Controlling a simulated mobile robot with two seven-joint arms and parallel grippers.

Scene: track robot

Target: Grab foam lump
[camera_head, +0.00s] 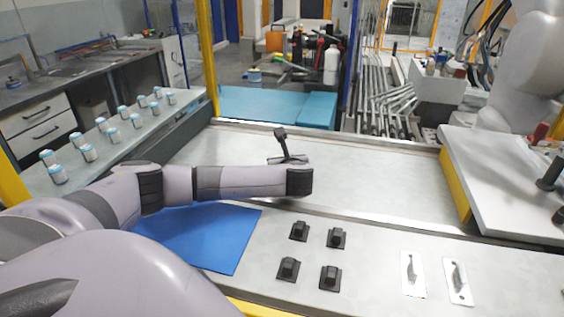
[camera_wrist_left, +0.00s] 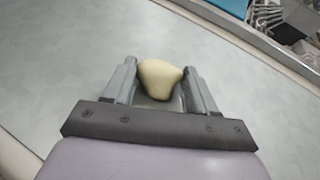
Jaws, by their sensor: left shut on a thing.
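The foam lump (camera_wrist_left: 160,79) is pale yellow and rounded, wider at the far end. In the left wrist view it sits between the two grey fingers of my left gripper (camera_wrist_left: 161,68), which is shut on it. A grey-green surface lies behind and below it; I cannot tell whether the lump touches that surface. In the head view my left arm reaches in from the left across the work surface. My right gripper is in neither view.
A blue sheet (camera_head: 215,236), several black blocks (camera_head: 337,238) and two white plates (camera_head: 412,273) lie in front. Several small jars (camera_head: 88,153) stand at left. The metal surface (camera_head: 385,180) right of my arm is clear.

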